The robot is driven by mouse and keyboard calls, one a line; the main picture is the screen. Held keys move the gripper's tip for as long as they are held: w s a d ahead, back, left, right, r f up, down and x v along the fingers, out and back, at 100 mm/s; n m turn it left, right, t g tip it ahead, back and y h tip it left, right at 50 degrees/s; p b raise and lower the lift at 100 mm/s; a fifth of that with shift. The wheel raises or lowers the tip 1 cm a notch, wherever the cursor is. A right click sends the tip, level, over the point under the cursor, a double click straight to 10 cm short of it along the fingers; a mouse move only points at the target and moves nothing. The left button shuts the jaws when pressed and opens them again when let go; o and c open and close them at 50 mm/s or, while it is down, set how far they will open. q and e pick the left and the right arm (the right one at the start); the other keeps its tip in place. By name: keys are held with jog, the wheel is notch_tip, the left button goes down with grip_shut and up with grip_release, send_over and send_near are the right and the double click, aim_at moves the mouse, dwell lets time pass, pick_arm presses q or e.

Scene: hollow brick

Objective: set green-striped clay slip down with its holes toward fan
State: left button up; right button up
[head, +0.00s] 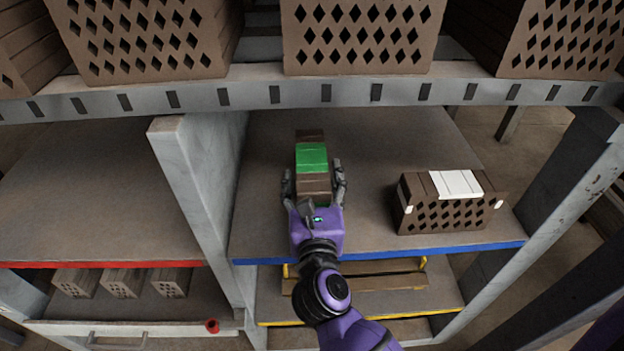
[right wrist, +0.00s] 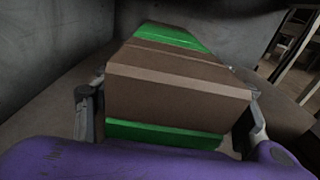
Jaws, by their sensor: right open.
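The green-striped clay slip (head: 312,157) is a brown block with a bright green band, on the blue-edged shelf (head: 270,240). It points away from me, and no holes show on its visible faces. In the right wrist view the slip (right wrist: 175,80) fills the middle, with green at its far top and low on its near face. My right gripper (head: 314,182) is open, with one finger on each side of the slip's near part. Small gaps seem to show beside the fingers; contact is unclear. My left gripper is not in view. I see no fan.
A white-striped brick (head: 452,203) with diamond holes facing me stands to the right on the same shelf. A grey upright panel (head: 185,180) bounds the shelf on the left. Large holed bricks (head: 360,35) sit overhead. The shelf between the two blocks is clear.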

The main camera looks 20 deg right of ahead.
jog(key=shift+r, duration=0.2)
jog(key=b+v, duration=0.1)
jog(key=v, duration=0.4)
jog(key=b+v, duration=0.1)
jog(key=v, duration=0.4)
jog(key=shift+s+f, duration=0.2)
jog(key=shift+s, duration=0.1)
jog(key=shift+s+a+r+b, duration=0.1)
jog(key=shift+s+a+b, duration=0.1)
jog(key=shift+s, duration=0.15)
jog(key=shift+s+a+r+b, duration=0.1)
jog(key=shift+s+b, duration=0.05)
jog(key=shift+s, duration=0.2)
jog(key=shift+d, duration=0.1)
